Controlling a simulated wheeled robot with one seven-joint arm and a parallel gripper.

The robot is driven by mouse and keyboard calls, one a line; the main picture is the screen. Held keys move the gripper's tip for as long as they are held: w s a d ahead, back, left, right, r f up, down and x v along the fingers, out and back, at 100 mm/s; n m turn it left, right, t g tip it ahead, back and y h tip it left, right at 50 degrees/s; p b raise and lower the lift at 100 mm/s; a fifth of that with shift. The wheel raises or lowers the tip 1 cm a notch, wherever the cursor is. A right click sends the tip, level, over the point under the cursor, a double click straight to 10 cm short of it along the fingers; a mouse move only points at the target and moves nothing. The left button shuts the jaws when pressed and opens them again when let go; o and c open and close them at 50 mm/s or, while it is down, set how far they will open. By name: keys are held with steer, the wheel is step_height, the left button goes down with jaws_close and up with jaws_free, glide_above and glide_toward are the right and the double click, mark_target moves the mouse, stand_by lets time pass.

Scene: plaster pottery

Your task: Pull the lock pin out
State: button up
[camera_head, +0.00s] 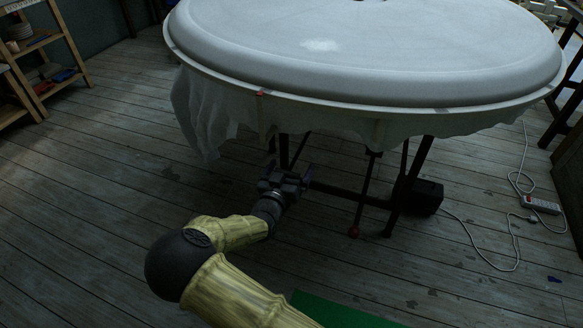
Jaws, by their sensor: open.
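A small red piece (261,93), which looks like the head of the lock pin, sits at the front rim of a large round white plaster form (365,45). It is too small to show its shape, and any shaft is hidden. My gripper (289,165) is open, with dark fingers pointing up, below the rim and the red piece. Its jaws look empty and apart from the red piece. A dark lever with a red knob (353,232) hangs below the form, to the right of my gripper.
White cloth (203,115) hangs from the left rim. Dark stand legs (408,185) and a black box (426,196) are under the form. A power strip (542,205) with a white cord lies at right. Shelves (40,55) stand at far left. The plank floor at left is clear.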

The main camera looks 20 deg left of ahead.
steer(key=shift+w+d, duration=0.1)
steer(key=shift+w, duration=0.7)
steer(key=c, duration=1.3)
steer(key=shift+s+f+b, duration=0.1)
steer(key=shift+f+b, duration=1)
steer(key=shift+f, duration=1.15)
steer(key=o, duration=1.3)
steer(key=shift+f, duration=0.15)
